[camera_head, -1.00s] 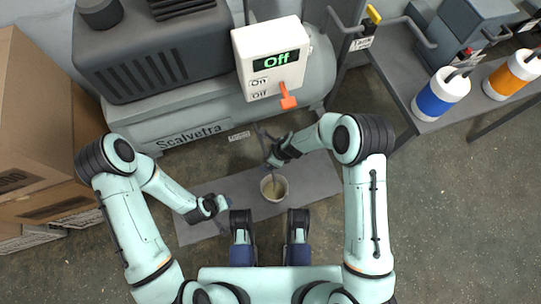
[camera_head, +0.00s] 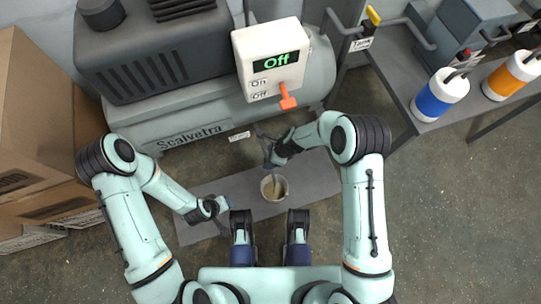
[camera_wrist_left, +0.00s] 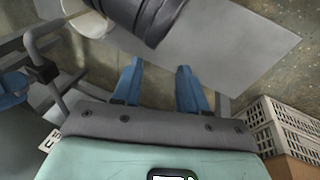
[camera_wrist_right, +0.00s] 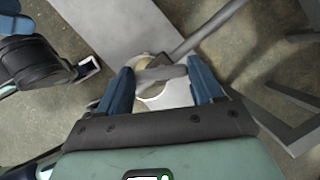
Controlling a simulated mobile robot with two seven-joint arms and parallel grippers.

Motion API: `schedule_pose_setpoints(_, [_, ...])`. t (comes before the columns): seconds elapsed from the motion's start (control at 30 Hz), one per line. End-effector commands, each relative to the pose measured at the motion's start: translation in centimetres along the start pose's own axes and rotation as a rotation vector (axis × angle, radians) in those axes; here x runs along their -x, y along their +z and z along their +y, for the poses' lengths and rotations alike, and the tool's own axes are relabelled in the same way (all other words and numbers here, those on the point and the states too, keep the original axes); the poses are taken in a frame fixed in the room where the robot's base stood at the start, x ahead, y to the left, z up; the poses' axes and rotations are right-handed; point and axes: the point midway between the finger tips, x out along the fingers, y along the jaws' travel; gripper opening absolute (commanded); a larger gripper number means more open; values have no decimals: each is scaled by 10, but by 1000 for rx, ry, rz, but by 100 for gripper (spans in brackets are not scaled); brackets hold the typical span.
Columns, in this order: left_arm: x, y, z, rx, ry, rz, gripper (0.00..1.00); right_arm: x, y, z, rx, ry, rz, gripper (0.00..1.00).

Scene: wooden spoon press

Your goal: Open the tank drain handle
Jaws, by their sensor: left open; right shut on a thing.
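The grey tank (camera_head: 200,125) of the compressor lies behind my arms, with a small tag (camera_head: 238,136) low on its front. The grey drain handle (camera_wrist_right: 162,73) shows in the right wrist view between my right fingers, with a pipe running off to the upper right. My right gripper (camera_head: 269,162) is below the tank and shut on this handle; the contact is small in the head view. A pale cup-like container (camera_head: 273,194) stands on the mat just below the handle. My left gripper (camera_head: 225,204) is open and empty, low over the mat; its fingers also show in the left wrist view (camera_wrist_left: 160,75).
A white control box (camera_head: 255,75) reading "Off" with an orange lever (camera_head: 287,98) sits above the tank. A grey mat (camera_head: 310,180) lies on the floor. Cardboard boxes (camera_head: 30,120) stand left; a bench (camera_head: 400,90) with blue and orange-banded bottles stands right.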

Motion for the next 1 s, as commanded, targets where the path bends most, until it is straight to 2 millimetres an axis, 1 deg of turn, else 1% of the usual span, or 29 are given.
schedule_pose_setpoints(0.23, [-1, -1, 0, 0, 0, 2, 43, 0, 0, -2, 198, 80, 0, 36])
schedule_pose_setpoints(0.5, [-7, -9, -2, 2, -2, 27, 43, -1, 0, -3, 382, 158, 0, 36])
schedule_pose_setpoints(0.73, [-11, -15, -4, 3, -3, 45, 43, -1, 0, -4, 482, 199, 1, 35])
schedule_pose_setpoints(1.0, [-13, -16, -5, 4, -5, 48, 43, 0, 1, -4, 527, 218, 0, 36])
